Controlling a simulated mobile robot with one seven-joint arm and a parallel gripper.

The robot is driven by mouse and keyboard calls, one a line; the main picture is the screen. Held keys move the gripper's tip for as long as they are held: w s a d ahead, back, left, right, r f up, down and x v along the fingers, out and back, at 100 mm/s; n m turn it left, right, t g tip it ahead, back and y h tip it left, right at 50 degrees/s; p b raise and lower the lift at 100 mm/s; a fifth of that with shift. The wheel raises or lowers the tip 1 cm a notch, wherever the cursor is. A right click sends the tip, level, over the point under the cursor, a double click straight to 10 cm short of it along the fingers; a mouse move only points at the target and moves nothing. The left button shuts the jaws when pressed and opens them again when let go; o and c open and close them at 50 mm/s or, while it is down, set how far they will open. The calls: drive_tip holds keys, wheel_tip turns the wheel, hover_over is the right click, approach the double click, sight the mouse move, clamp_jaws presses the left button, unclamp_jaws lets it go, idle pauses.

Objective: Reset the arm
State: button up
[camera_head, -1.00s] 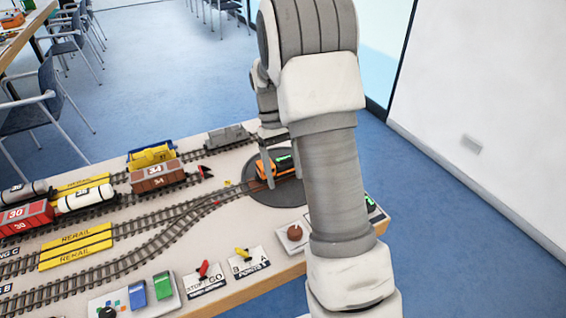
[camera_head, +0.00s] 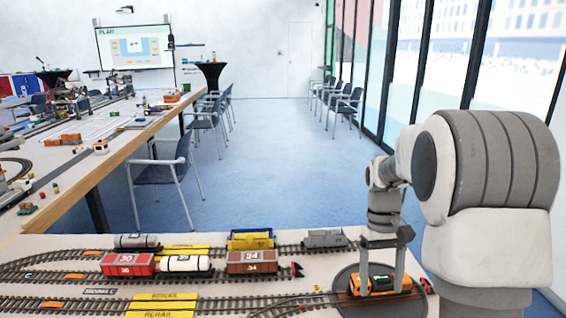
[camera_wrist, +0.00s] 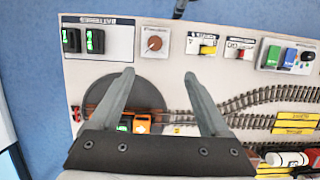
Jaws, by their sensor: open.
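My gripper (camera_head: 382,290) is open and points down over the dark round turntable (camera_head: 348,306) at the layout's right end. An orange and black locomotive (camera_head: 381,280) with a green display sits on the turntable. In the head view both fingers overlap the locomotive. In the wrist view my gripper (camera_wrist: 158,73) has its two fingers wide apart with nothing between the tips. There the locomotive (camera_wrist: 143,126) shows near the finger bases, partly hidden by the left finger. Whether the fingers touch it I cannot tell.
A brown wagon (camera_head: 252,262), a red wagon (camera_head: 127,265) and a white tank wagon (camera_head: 183,263) stand on tracks to the left. Switch panels (camera_wrist: 203,45) line one table edge. Another long table (camera_head: 130,118) and chairs (camera_head: 165,175) stand beyond, with open blue floor between.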

drive_tip(key=s+a+r+t+p, duration=0.1)
drive_tip(key=s+a+r+t, duration=0.3)
drive_tip(key=s+r, duration=0.3)
drive_tip(key=s+a+r+t+p, duration=0.2)
drive_tip(key=s+a+r+t, duration=0.2)
drive_tip(key=s+r, duration=0.4)
drive_tip(key=shift+s+a+t, duration=0.4)
drive_tip(key=shift+s+t, duration=0.1)
drive_tip(key=shift+s, duration=1.3)
